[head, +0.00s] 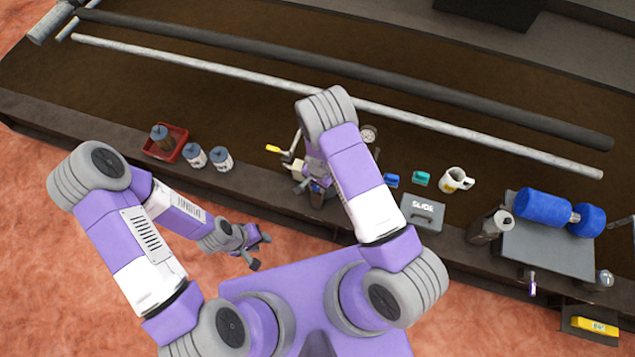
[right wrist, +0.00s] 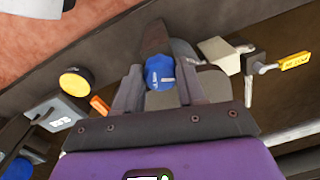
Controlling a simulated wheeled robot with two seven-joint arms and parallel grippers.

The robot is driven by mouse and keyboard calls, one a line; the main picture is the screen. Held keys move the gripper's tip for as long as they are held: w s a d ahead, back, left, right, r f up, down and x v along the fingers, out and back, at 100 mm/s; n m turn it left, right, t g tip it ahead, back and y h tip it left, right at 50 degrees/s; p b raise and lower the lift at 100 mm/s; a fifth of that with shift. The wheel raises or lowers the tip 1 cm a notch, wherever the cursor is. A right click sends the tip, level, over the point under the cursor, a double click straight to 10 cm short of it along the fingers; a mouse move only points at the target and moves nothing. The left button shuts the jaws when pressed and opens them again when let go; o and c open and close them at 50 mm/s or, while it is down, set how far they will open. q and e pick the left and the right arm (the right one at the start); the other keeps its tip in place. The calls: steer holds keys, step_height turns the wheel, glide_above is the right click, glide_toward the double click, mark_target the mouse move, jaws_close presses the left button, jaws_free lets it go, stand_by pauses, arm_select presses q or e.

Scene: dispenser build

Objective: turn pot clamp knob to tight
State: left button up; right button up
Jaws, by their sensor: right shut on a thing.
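A blue knob (right wrist: 160,72) with small white marking sits between the fingers of my right gripper (right wrist: 158,88) in the right wrist view. The fingers are shut on its sides. In the head view the right gripper (head: 317,186) is at the bench's front edge, and my own arm hides most of the fixture there. Which way the knob's marking points is too small to read. My left gripper (head: 258,250) is open and empty, in front of the bench over the reddish floor.
A red tray (head: 166,143) and jars (head: 220,158) stand left. A grey box (head: 422,212), mug (head: 456,180) and blue roller (head: 545,206) are right. Long pipes lie behind.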

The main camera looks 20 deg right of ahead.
stand_by(0.3)
steer(key=o, duration=1.1)
steer(key=shift+c, duration=0.2)
step_height(320, 180, up, 8)
steer(key=p, duration=0.2)
steer(key=shift+s+d+f+p, duration=0.1)
steer(key=shift+f+p, duration=0.1)
steer(key=shift+p, duration=0.15)
steer(key=s+d+f+n+g+y, duration=0.15)
steer(key=s+n, duration=0.25)
steer(key=s, duration=0.7)
steer(key=s+a+r+n+t+y, duration=0.1)
steer(key=s+a+r+n+y, duration=0.1)
steer(key=s+a+r, duration=0.1)
steer(key=shift+s+a+r+n, duration=0.2)
steer(key=shift+s+a+n, duration=0.2)
steer(key=shift+s+a, duration=0.45)
